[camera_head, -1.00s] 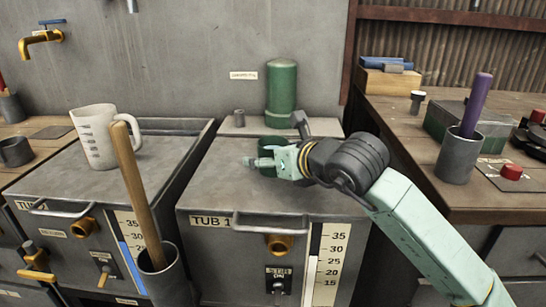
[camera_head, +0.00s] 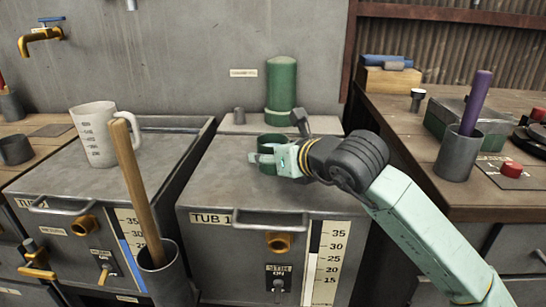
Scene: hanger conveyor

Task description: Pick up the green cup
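A dark green cup (camera_head: 271,139) stands on the lid of the tub labelled TUB 1, just in front of a tall green cylinder (camera_head: 281,92). The cup's rim shows above my gripper and a little green shows below it; the rest is hidden. My gripper (camera_head: 262,159) is level with the cup and in front of its side, its pale green fingers pointing left. Whether the fingers touch the cup or are closed on it I cannot tell.
The TUB 1 lid (camera_head: 230,185) is clear in front. A white measuring jug (camera_head: 94,134) stands on the left tub. A wooden handle (camera_head: 136,190) rises from a grey holder. The right bench carries a grey pot (camera_head: 458,158) with a purple handle.

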